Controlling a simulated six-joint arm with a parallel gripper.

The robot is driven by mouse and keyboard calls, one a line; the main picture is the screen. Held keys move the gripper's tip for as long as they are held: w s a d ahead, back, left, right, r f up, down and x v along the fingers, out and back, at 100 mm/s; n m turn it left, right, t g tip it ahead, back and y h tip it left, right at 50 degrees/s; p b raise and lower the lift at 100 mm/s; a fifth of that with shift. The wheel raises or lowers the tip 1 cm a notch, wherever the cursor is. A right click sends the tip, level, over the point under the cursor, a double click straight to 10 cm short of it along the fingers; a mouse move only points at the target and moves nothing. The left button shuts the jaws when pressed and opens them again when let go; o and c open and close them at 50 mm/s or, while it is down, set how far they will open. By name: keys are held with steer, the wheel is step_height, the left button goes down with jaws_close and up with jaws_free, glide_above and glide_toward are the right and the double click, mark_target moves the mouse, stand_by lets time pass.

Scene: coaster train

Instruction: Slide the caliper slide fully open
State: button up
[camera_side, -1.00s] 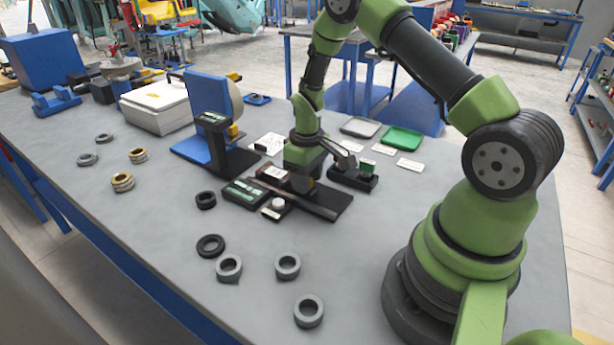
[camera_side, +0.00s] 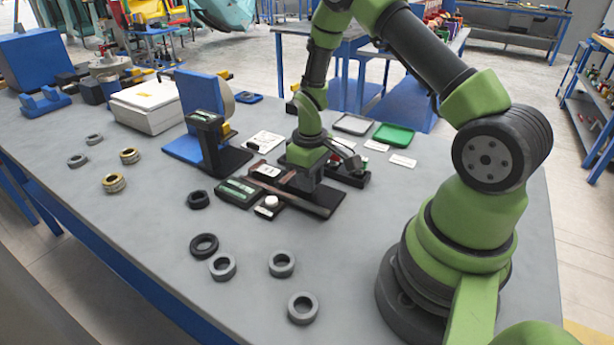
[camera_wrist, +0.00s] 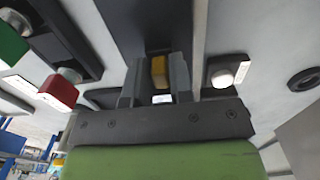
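The caliper is a long dark bar (camera_side: 325,202) lying on the bench, with a pale-labelled part at its left end (camera_side: 266,170). My gripper (camera_side: 307,181) points down over the bar, right of the labelled part and short of the bar's right end. In the wrist view, my gripper (camera_wrist: 158,84) has its two grey fingers closely on either side of a yellow-orange tab (camera_wrist: 159,71), which appears held between them. The bar runs away beyond the tab. The gripper hides much of the slide in the side view.
A green-labelled box (camera_side: 238,192) and a white round knob (camera_side: 270,201) sit close by the bar. Behind are a black holder (camera_side: 346,176), a green tray (camera_side: 393,137) and a blue-backed stand (camera_side: 201,98). Several rings, including a grey one (camera_side: 302,308), lie at the front, with bare bench between.

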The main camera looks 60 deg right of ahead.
steer(key=o, duration=0.3)
step_height(320, 180, up, 10)
steer(key=shift+f, duration=0.1)
stand_by(0.4)
steer(key=s+a+r+m+t, duration=0.15)
steer(key=a+r, duration=0.25)
steer(key=r, duration=0.5)
steer(key=s+a+r+t, duration=0.2)
steer(key=s+a+r, duration=0.1)
steer(key=s, duration=0.1)
steer(key=s+a+r+m+t+y, duration=0.1)
steer(key=s+a+r, duration=0.2)
steer(key=s, duration=0.1)
steer(key=s+a+r+m+t+y, duration=0.1)
steer(key=s+a+r+t, duration=0.1)
steer(key=s, duration=0.3)
steer(key=shift+a+r+m+t, duration=0.25)
steer(key=shift+a+r+t, duration=0.1)
steer(key=shift+a+r, duration=0.5)
